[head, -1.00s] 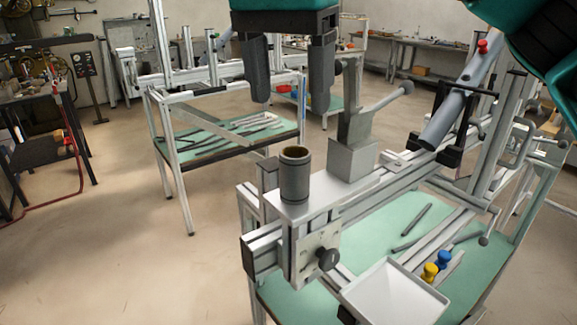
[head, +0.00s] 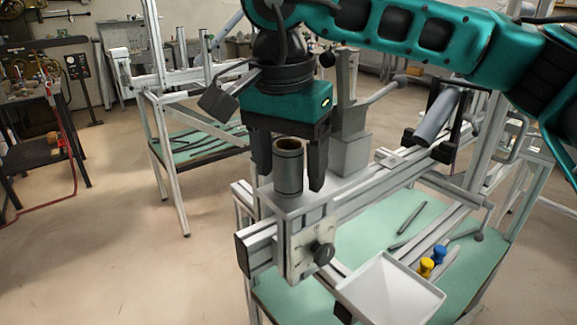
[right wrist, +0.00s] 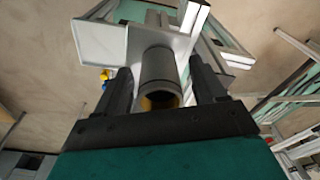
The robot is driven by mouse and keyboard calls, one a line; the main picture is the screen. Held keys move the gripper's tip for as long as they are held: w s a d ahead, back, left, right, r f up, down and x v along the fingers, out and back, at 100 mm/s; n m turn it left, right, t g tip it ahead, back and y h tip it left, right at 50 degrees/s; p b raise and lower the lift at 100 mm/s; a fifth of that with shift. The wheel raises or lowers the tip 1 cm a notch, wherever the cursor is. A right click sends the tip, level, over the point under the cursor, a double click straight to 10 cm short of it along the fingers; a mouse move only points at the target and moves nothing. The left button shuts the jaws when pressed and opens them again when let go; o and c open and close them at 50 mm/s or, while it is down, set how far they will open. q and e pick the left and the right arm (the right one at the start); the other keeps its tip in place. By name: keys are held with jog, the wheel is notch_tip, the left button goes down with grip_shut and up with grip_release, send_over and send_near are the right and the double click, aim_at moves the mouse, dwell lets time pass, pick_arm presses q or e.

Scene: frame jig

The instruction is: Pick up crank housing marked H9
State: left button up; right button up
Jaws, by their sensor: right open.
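A dark grey hollow cylinder (head: 288,172), which looks like the crank housing, stands upright on the flat plate at the near end of the jig rail. No H9 marking is readable on it. My right gripper (head: 290,184) points down with its fingers open, one on each side of the cylinder's upper part. In the right wrist view the cylinder (right wrist: 158,72) lies between the two fingers, with a visible gap on both sides. Its open rim faces the palm. My left gripper is not in view.
A grey block with a lever (head: 351,150) stands just behind the cylinder on the rail. A white tray (head: 390,290) is in front, beside yellow (head: 426,267) and blue (head: 440,254) knobs. A slanted grey tube (head: 437,115) is at right. Open floor lies left.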

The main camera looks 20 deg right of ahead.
jog(key=c, duration=1.1)
jog(key=shift+r, duration=0.15)
jog(key=shift+c, duration=0.2)
